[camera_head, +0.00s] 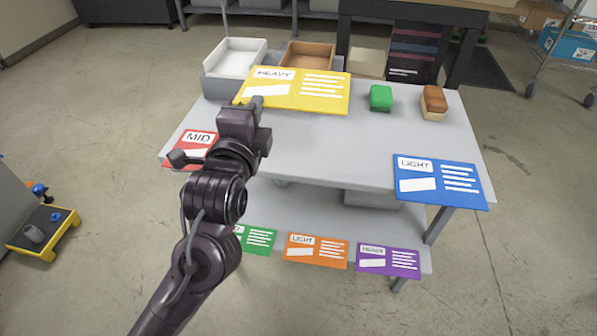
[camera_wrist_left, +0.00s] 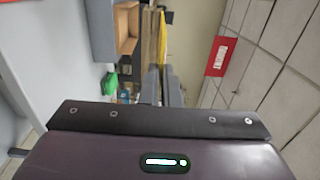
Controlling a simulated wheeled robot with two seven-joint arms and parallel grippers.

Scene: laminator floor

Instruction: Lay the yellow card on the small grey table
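The yellow card (camera_head: 330,92), marked HEAVY, is held up over the far left part of the grey table (camera_head: 330,150). My left gripper (camera_head: 256,103) is at the card's near left corner and appears shut on it. In the left wrist view the card (camera_wrist_left: 162,38) shows edge-on, in line with the narrow gap between the fingers (camera_wrist_left: 161,85). The card hides part of the tabletop and the fronts of the trays behind it. My right gripper is in neither view.
A white tray (camera_head: 237,57) and a brown tray (camera_head: 308,54) stand at the back. A green block (camera_head: 381,97) and a brown-and-cream block (camera_head: 433,103) sit back right. A red card (camera_head: 192,140) and blue card (camera_head: 440,182) are at the edges. The tabletop's middle is clear.

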